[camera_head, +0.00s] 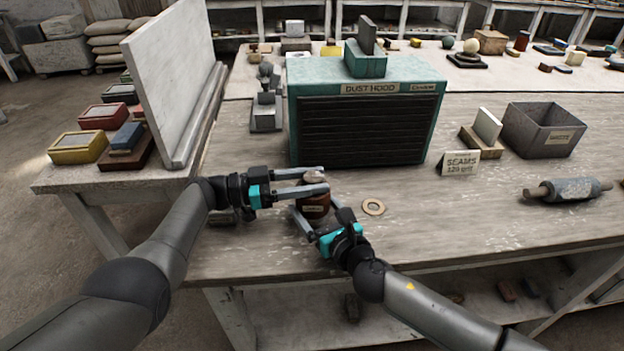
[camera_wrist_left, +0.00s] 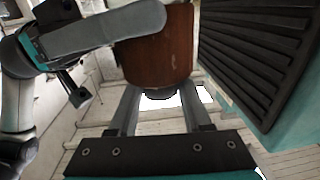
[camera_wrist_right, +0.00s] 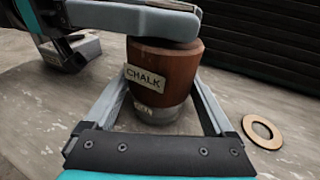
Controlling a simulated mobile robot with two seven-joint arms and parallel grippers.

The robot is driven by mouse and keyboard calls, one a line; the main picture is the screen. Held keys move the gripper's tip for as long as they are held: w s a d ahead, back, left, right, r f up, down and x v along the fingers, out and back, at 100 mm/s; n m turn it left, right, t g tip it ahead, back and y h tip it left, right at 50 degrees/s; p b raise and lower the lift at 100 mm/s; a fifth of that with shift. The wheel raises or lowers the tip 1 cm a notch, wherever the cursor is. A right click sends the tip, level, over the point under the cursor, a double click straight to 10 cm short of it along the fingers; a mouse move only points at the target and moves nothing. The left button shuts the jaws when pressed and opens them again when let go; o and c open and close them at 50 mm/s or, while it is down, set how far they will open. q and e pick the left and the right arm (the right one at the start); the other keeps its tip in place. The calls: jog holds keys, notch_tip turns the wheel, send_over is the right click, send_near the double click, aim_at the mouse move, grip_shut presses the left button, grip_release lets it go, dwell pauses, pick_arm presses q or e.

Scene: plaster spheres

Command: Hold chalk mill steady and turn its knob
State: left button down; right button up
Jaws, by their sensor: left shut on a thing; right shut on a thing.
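The chalk mill (camera_head: 315,204) stands on the workbench in front of the teal dust hood. It is a brown wooden body with a grey lower part and a CHALK label, seen best in the right wrist view (camera_wrist_right: 172,72). In the left wrist view the mill body (camera_wrist_left: 160,55) appears beyond the fingers. My right gripper (camera_head: 316,216) is shut on the mill body from the front, below the left fingers.
The dust hood (camera_head: 364,125) stands close behind. A flat ring (camera_head: 373,207) lies just right of the mill. A sign (camera_head: 459,163), a grey bin (camera_head: 545,129) and a roller (camera_head: 568,190) are farther right. A pale upright panel (camera_head: 172,80) stands at left.

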aim_at(311, 177)
pick_arm(q)
jog(key=shift+s+f, duration=0.1)
jog(key=shift+f, duration=0.15)
jog(key=shift+c, duration=1.7)
grip_release()
jog(key=shift+r, duration=0.15)
jog(key=shift+r, duration=0.15)
jog(key=shift+r, duration=4.9)
